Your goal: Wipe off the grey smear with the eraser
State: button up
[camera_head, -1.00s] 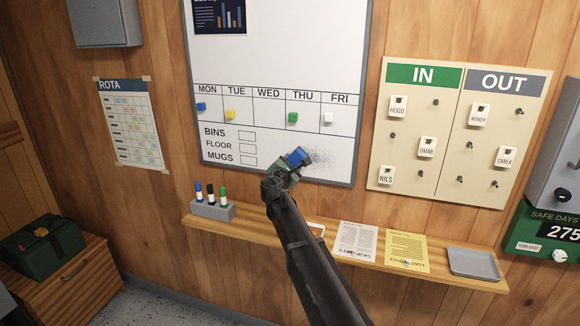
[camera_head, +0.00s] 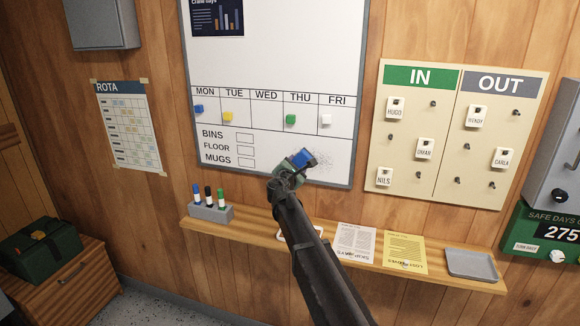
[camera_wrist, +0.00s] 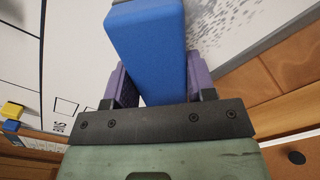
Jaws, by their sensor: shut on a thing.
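The blue eraser (camera_wrist: 148,45) is held between the two purple fingers of my gripper (camera_wrist: 150,85) in the wrist view. In the head view the eraser (camera_head: 301,158) is at the lower right part of the whiteboard (camera_head: 290,60), at the left side of the grey smear (camera_head: 333,160). My gripper (camera_head: 290,172) is shut on it. The smear is a speckled grey patch below the FRI column, and it also shows in the wrist view (camera_wrist: 204,35) right of the eraser. The gripper and eraser hide part of the board there. I cannot tell whether the eraser touches the board.
Below the board, a wooden shelf (camera_head: 255,228) holds a pen holder (camera_head: 210,213) with three markers, papers (camera_head: 405,252) and a grey tray (camera_head: 470,264). Coloured magnets, including a green one (camera_head: 291,119), sit above the smear. The IN/OUT board (camera_head: 449,135) hangs to the right.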

aim_at(331, 166)
jog(key=shift+s+d, duration=0.4)
jog(key=shift+d, duration=1.55)
jog(key=shift+s+d, duration=0.4)
jog(key=shift+d, duration=1.6)
jog(key=shift+s+d, duration=0.4)
jog(key=shift+d, duration=1.55)
jog(key=shift+w, duration=0.1)
jog(key=shift+a, duration=0.1)
